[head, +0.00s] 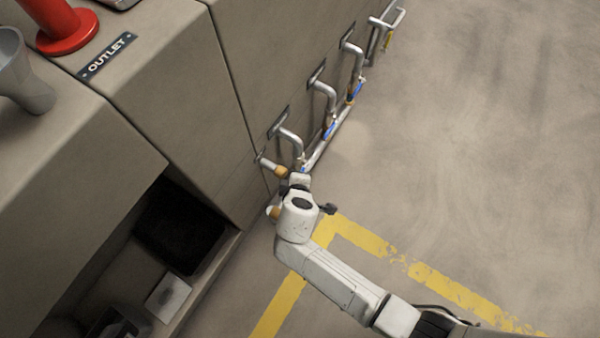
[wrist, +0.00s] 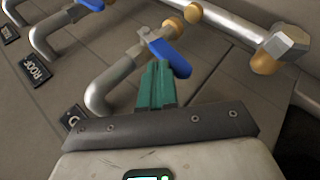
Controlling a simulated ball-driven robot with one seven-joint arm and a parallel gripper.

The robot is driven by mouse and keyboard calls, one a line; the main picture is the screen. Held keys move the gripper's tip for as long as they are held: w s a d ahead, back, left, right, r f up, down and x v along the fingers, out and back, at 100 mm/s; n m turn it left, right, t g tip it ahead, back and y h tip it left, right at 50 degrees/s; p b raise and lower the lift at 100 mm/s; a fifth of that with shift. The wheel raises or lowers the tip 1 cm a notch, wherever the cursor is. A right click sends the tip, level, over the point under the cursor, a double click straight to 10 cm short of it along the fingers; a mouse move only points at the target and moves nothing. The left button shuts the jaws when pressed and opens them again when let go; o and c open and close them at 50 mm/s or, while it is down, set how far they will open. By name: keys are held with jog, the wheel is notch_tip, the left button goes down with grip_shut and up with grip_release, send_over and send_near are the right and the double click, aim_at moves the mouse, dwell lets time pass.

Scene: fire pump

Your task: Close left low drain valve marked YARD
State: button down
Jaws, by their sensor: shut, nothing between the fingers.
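In the wrist view, a bent grey drain pipe (wrist: 112,82) ends in a valve with a blue lever (wrist: 171,57). The teal fingers of my gripper (wrist: 158,68) are shut and empty, with their tips at the lever; I cannot tell whether they touch it. This pipe's label plate (wrist: 73,117) is mostly hidden behind my gripper, and no YARD mark is readable. In the head view, the nearest drain pipe (head: 290,136) is beside the end of my arm (head: 298,213), which hides my fingertips.
More drain pipes (head: 325,90) with blue levers (head: 330,129) line the panel; one plate reads ROOF (wrist: 35,69). A long horizontal pipe (wrist: 225,24) with a capped end runs past the valves. The floor (head: 480,130) to the right is clear. An open recess (head: 180,225) lies at lower left.

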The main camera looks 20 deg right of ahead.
jog(key=shift+s+a+f+b, duration=0.2)
jog(key=shift+a+f, duration=0.05)
jog(key=shift+f, duration=0.3)
jog(key=shift+s+a+f+b, duration=0.15)
jog(key=shift+a+f+b, duration=0.1)
jog(key=shift+f, duration=0.25)
jog(key=shift+s+f, duration=0.2)
jog(key=shift+f, duration=0.1)
jog(key=a+p+v, duration=0.1)
jog(key=p+v, duration=0.6)
jog(key=v, duration=0.5)
jog(key=shift+w+a+r, duration=0.2)
jog(key=shift+r, duration=0.15)
